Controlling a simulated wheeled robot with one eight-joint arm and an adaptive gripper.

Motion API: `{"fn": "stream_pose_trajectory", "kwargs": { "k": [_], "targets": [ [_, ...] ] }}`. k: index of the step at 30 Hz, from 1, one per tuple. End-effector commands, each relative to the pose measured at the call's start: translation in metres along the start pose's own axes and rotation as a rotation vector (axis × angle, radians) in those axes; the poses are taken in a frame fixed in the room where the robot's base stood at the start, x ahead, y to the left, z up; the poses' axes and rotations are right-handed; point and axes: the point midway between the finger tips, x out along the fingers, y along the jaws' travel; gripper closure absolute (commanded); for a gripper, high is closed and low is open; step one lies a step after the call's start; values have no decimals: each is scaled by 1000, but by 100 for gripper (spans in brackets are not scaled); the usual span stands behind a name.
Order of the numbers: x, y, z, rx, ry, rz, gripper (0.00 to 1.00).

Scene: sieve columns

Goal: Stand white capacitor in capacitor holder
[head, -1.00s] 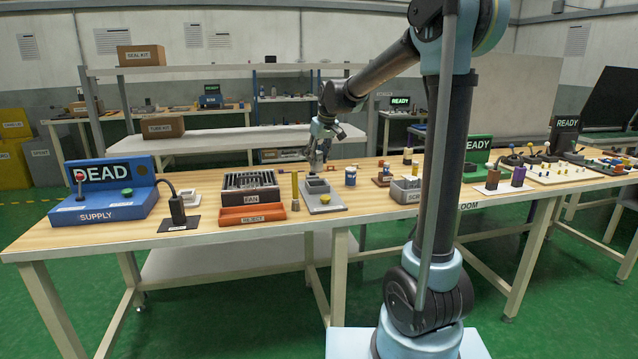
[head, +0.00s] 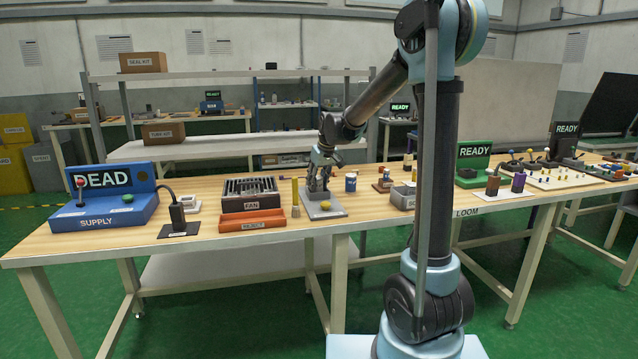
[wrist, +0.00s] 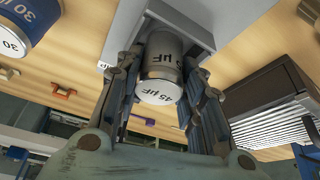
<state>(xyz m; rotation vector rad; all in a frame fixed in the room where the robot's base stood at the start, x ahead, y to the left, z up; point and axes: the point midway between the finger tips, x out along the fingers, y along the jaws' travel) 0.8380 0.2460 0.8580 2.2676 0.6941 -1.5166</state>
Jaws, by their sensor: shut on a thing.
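The white capacitor (wrist: 165,60), a pale grey-white cylinder marked 45 µF with a white end cap, is between my gripper's fingers. My gripper (wrist: 163,85) is shut on it, with one finger on each side. The capacitor's far end is at the square opening of the grey capacitor holder (wrist: 198,22); how deep it sits inside is hidden. The fingers hide the capacitor there.
A blue and white capacitor marked 30 (wrist: 32,20) stands right of the holder in the head view (head: 351,182). A yellow post (head: 295,191), the fan unit (head: 251,196) and an orange reject tray (head: 251,222) are to the left. A grey scrap bin (head: 402,197) is further right.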

Motion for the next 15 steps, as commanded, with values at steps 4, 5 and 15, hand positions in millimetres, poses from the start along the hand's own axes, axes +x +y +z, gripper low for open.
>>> {"fn": "stream_pose_trajectory", "kwargs": {
  "k": [4,5,15],
  "targets": [
    [0,1,0,1,0,0,44],
    [0,1,0,1,0,0,44],
    [-2,1,0,2,0,1,44]
  ]
}}
